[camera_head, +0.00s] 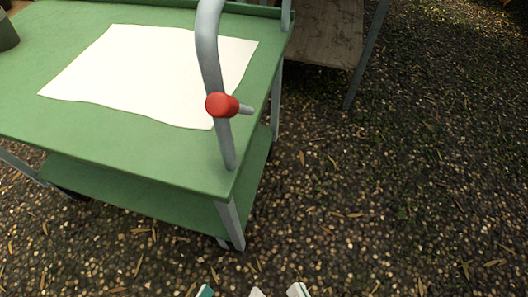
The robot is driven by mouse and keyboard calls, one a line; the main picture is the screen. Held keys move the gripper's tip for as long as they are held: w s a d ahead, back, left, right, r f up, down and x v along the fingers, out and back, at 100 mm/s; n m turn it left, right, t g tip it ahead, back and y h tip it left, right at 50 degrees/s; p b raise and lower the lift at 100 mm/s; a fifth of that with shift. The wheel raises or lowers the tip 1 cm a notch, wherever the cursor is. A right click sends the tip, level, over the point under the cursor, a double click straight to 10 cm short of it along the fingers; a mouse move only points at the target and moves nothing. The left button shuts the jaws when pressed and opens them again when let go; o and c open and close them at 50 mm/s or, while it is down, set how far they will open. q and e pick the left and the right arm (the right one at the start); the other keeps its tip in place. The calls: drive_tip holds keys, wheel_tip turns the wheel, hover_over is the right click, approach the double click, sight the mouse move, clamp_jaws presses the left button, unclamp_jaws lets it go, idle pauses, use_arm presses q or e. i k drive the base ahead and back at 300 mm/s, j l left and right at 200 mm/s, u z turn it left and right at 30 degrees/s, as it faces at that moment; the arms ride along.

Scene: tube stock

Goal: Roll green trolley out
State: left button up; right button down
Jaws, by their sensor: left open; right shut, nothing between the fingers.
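The green trolley (150,165) stands at the left with a flat top, a lower shelf (140,195) and grey legs. A grey tube handle (208,50) rises from its near right corner. A red knob (222,105) with a short grey stub sits on the handle. Part of a dark wheel shows under the lower shelf. My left gripper (230,292) is at the bottom edge, open and apart from the trolley. My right gripper (298,290) is just to its right, shut and empty. Only fingertips show; the rest of both grippers is out of frame.
A white sheet (130,70) lies on the trolley top. A dark round object (8,35) is at its far left. A wooden surface on grey legs (325,35) stands behind. The pebbly ground (400,190) with scattered leaves is open to the right and in front.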

sight(206, 183)
drive_tip(key=i+l+z, duration=0.1)
drive_tip(key=l, duration=0.3)
drive_tip(key=i+l+z, duration=0.15)
drive_tip(key=l, duration=0.25)
drive_tip(key=i+l+z, duration=0.1)
drive_tip(key=l, duration=0.3)
drive_tip(key=i, duration=0.05)
